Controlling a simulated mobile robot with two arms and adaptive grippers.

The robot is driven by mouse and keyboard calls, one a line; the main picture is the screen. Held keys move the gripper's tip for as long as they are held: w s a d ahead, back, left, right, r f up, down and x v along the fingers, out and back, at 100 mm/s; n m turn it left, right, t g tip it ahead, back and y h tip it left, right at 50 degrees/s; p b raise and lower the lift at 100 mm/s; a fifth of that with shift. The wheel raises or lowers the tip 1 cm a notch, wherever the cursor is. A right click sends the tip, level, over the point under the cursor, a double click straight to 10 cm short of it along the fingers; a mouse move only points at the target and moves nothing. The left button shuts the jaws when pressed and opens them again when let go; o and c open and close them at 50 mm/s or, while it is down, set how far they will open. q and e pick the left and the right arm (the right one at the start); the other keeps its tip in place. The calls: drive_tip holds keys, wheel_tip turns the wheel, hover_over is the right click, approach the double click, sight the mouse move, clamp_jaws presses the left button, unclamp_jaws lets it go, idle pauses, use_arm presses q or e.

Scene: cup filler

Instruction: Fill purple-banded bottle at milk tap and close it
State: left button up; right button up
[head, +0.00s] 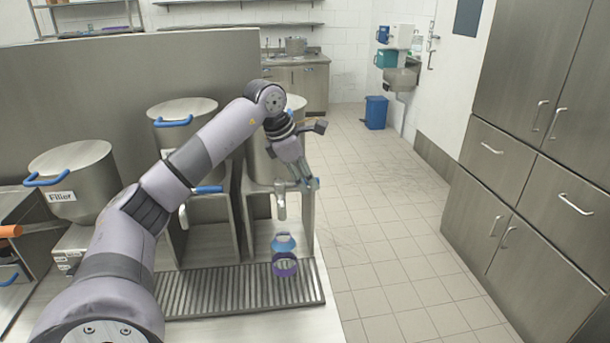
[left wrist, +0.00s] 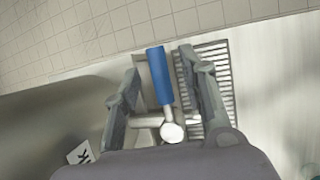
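A bottle with a purple band (head: 285,264) stands on the slatted drip tray, below and a little in front of the metal tap (head: 281,202) of the rightmost dispenser. A light-blue ring (head: 283,243) shows just behind the band; I cannot tell whether it belongs to the same bottle. My left gripper (head: 304,181) is at this tap, its fingers pointing down. In the left wrist view, the blue tap handle (left wrist: 160,75) lies between the two spread fingers of this gripper (left wrist: 160,66), with gaps on both sides. My right gripper is not in view.
The drip tray (head: 190,296) runs along the dispenser bases. A pot labelled Filler (head: 90,180) and a middle pot (head: 183,112) stand to the left. A partly hidden label (left wrist: 80,155) shows on the metal vessel. An orange item (head: 10,231) is at the left edge. The tiled floor at right is clear.

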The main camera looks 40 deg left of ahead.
use_arm(q)
clamp_jaws()
idle(0.5)
drive_tip(key=shift+s+d+r+m, duration=0.1)
drive_tip(key=shift+s+m, duration=0.15)
drive_tip(key=shift+m, duration=0.25)
drive_tip(key=shift+s+d+m+g+h+p, duration=0.15)
drive_tip(key=shift+s+d+m+h+p, duration=0.15)
drive_tip(key=shift+m, duration=0.3)
drive_tip(key=shift+s+d+m+g+h+p, duration=0.1)
drive_tip(key=shift+s+m+g+h+p, duration=0.1)
drive_tip(key=shift+m+h, duration=0.3)
drive_tip(key=shift+s+d+m+g+h+p, duration=0.25)
drive_tip(key=shift+s+m+p, duration=0.15)
drive_tip(key=shift+m, duration=0.5)
drive_tip(key=shift+s+d+m+g+h+p, duration=0.1)
drive_tip(key=shift+s+m+h+p, duration=0.25)
drive_tip(key=shift+m, duration=0.55)
